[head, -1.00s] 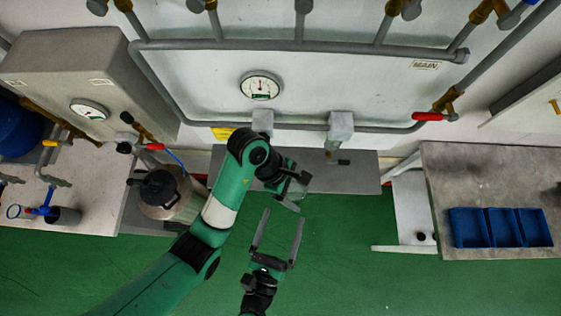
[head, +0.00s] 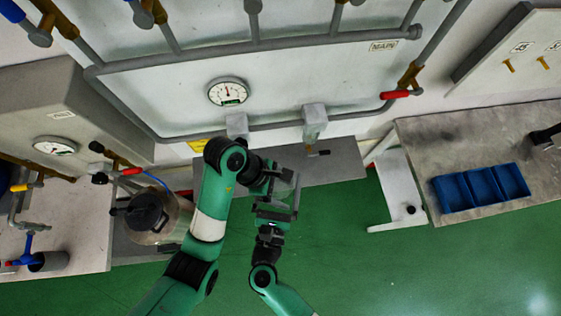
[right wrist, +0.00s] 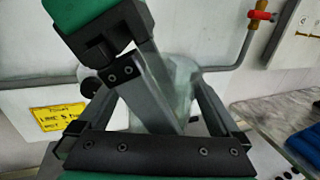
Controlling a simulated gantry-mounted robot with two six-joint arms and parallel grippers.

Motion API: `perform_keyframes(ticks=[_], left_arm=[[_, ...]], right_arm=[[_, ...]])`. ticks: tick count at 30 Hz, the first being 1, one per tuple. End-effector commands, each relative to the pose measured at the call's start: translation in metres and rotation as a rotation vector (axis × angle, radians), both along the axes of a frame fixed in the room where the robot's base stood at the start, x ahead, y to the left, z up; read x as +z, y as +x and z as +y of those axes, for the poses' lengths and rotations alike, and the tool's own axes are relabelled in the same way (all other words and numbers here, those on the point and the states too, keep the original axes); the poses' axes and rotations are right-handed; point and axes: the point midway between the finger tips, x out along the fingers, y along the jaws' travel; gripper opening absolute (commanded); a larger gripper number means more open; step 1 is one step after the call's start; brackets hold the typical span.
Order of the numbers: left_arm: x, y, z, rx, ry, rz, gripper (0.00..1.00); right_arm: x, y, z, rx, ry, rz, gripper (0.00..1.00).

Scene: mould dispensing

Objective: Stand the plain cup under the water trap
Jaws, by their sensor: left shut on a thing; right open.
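A clear, pale cup-like thing (head: 284,178), which I take to be the plain cup, is at my left gripper (head: 284,192), shut on it. The grippers and small size hide its shape. My right gripper (head: 281,182) is open, its fingers on either side of the left gripper's tip; I cannot tell whether they touch. In the right wrist view, a clear pale shape (right wrist: 182,82) shows behind the left gripper's finger.
A grey shelf (head: 335,172) runs below the blocks. A grey bench (head: 420,150) with blue bins (head: 483,188) is at right. Green floor (head: 390,270) is open in front.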

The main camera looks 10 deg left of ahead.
Motion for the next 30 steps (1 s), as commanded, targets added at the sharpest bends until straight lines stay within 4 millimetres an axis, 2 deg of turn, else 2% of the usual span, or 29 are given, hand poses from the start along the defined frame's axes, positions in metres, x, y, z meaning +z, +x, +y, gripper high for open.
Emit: perform_keyframes(ticks=[3,11,22,23,25,30], left_arm=[[0.0000,0.0000,0.0000,0.000,0.000,0.000,0.31],[0.0000,0.0000,0.0000,0.000,0.000,0.000,0.31],[0.0000,0.0001,0.0002,0.001,0.000,0.000,0.31],[0.0000,0.0002,0.0002,0.001,0.000,0.000,0.86],[0.0000,0.0002,0.0002,0.001,0.000,0.000,0.99],[0.0000,0.0000,0.0001,0.000,0.000,0.000,1.00]], right_arm=[[0.0001,0.0080,-0.0007,-0.001,0.000,0.000,1.00],[-0.0001,0.0090,-0.0004,0.001,0.000,0.000,1.00],[0.0000,0.0088,-0.0007,-0.001,0.000,0.000,0.33],[0.0001,0.0088,-0.0007,-0.001,0.000,0.000,0.30],[0.0001,0.0088,-0.0007,-0.001,0.000,0.000,0.30],[0.0002,0.0088,-0.0006,-0.001,0.000,0.000,0.30]])
